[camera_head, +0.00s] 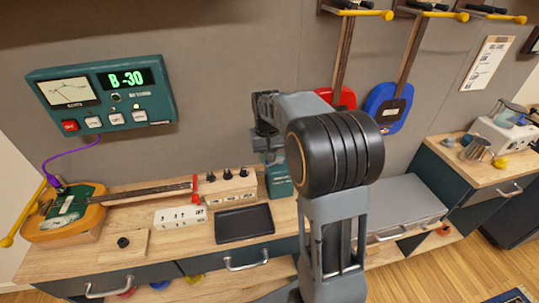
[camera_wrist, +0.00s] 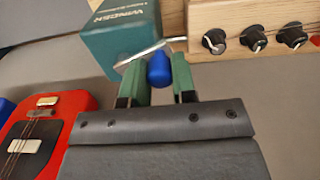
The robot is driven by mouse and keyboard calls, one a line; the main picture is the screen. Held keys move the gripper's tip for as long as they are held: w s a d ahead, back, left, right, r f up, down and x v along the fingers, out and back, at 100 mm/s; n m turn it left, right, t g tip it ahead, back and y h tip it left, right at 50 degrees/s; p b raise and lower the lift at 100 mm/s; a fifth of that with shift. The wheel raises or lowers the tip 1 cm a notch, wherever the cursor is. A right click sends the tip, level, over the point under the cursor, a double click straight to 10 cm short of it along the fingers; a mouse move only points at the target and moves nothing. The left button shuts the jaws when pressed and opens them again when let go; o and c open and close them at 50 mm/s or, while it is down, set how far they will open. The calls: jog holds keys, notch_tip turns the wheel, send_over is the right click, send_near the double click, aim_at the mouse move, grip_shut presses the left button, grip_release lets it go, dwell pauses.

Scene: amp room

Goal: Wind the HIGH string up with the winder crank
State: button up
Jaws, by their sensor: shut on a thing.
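The teal winder box (camera_wrist: 122,40) shows at the top left in the wrist view, with a metal crank arm (camera_wrist: 140,54) at its near side. The crank ends in a blue knob (camera_wrist: 159,72). My gripper (camera_wrist: 158,80) has its green fingers shut around this knob. In the head view the winder box (camera_head: 279,180) is partly hidden behind my arm, and the crank cannot be made out. A wooden block (camera_head: 232,189) with three black knobs stands just left of it. An orange-yellow guitar (camera_head: 90,221) lies on the bench at the left. Which string is HIGH cannot be told.
A white switch box (camera_head: 180,217) and black tray (camera_head: 244,224) lie on the bench. Red (camera_head: 342,97) and blue (camera_head: 388,108) guitars hang behind my arm.

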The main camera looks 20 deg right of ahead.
jog(key=shift+w+m, duration=0.25)
jog(key=shift+m, duration=0.25)
jog(key=o, duration=0.9)
notch_tip(320, 180, up, 14)
jog(key=shift+f+p, duration=0.1)
jog(key=shift+p, duration=0.25)
dwell(0.6)
